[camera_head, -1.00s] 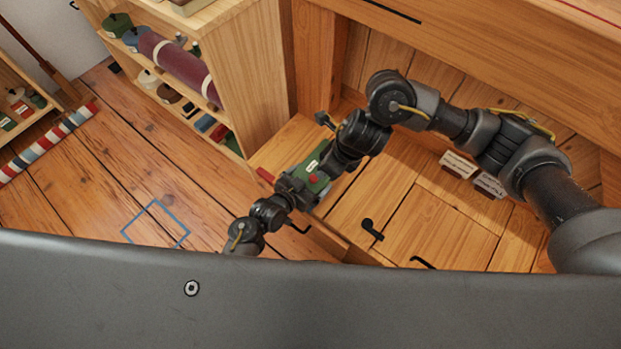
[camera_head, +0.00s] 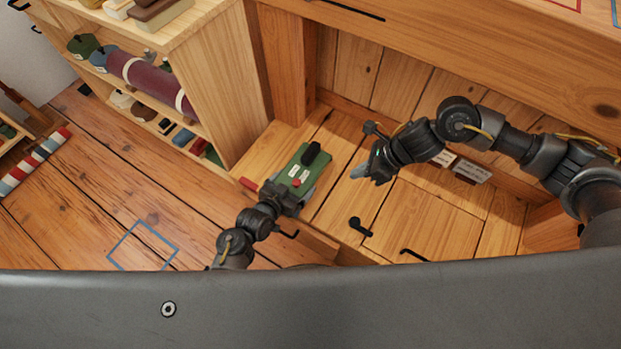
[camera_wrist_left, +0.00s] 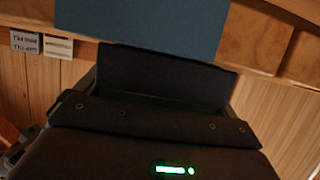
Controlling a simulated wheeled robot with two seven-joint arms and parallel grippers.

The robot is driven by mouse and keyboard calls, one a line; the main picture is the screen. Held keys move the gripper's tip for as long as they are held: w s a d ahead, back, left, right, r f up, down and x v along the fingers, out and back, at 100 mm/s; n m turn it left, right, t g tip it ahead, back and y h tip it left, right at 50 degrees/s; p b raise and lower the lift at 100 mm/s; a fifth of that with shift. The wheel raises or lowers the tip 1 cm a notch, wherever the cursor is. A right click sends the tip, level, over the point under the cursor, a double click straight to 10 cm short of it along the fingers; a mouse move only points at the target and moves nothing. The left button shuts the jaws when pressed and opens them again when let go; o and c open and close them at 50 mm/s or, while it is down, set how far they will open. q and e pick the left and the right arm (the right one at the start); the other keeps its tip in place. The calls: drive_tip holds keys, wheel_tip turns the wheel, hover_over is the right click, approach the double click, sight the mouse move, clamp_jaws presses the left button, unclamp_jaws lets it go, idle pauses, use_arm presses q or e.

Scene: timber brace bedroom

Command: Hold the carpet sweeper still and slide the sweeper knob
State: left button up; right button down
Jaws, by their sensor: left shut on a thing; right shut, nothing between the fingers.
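The carpet sweeper (camera_head: 299,172) is a green block with a white label and a red button, resting on the wooden bench. A black sweeper knob (camera_head: 311,153) stands at its far end. My left gripper (camera_head: 291,193) is shut on the near end of the sweeper; its fingers are partly hidden. My right gripper (camera_head: 362,173) is shut and empty, held to the right of the sweeper, apart from it and the knob. In the left wrist view, my dark gripper body fills the lower middle, and a blue surface (camera_wrist_left: 150,28) lies beyond it; I cannot tell what that is.
A shelf unit (camera_head: 223,85) with a rolled purple mat (camera_head: 155,82) stands to the left. Black handles (camera_head: 360,227) sit on the bench top (camera_head: 435,222). Two small label cards (camera_head: 470,171) are at the back. A blue square outline (camera_head: 143,246) marks the floor.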

drive_tip(key=a+r+n+y, duration=0.1)
drive_tip(key=a+r+n, duration=0.1)
drive_tip(key=n, duration=0.1)
drive_tip(key=shift+a+y, duration=0.15)
drive_tip(key=shift+y, duration=0.15)
approach(297, 184)
drive_tip(key=f, duration=0.2)
drive_tip(key=a+f, duration=0.1)
drive_tip(key=w+f, duration=0.1)
drive_tip(key=f, duration=0.1)
drive_tip(key=shift+a+f, duration=0.3)
drive_tip(key=shift+a, duration=0.1)
drive_tip(key=shift+a+f, duration=0.1)
drive_tip(key=shift+a, duration=0.35)
